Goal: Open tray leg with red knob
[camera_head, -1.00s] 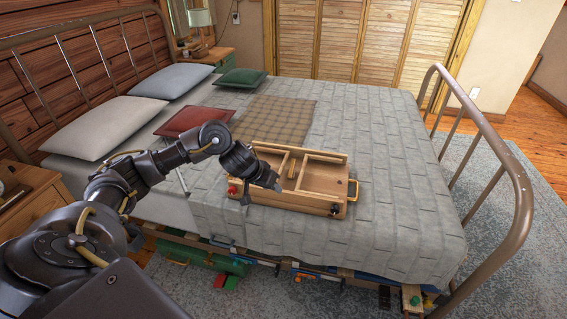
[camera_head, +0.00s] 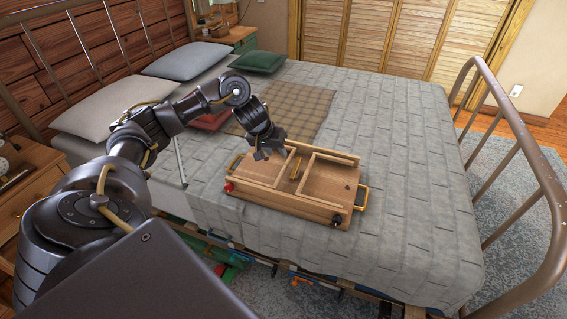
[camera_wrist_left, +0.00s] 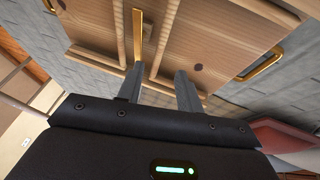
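The wooden tray (camera_head: 327,187) lies on the bed with its frame of wooden bars facing up. A red knob (camera_head: 228,187) sits at its front left corner and a black knob (camera_head: 337,220) at its front right. The tray's legs look folded flat within the frame. My left gripper (camera_head: 262,156) hangs above the tray's left end, near the far corner, apart from the red knob. In the left wrist view its two fingers (camera_wrist_left: 160,88) are spread with nothing between them, with the tray's bars and a brass strip (camera_wrist_left: 138,35) beyond. My right gripper is out of view.
Brass handles stick out at the tray's right end (camera_head: 361,198) and left end (camera_head: 234,163). The quilt (camera_head: 410,180) right of the tray is clear. A metal footboard (camera_head: 540,165) rises at the right. Pillows (camera_head: 188,60) lie at the head end.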

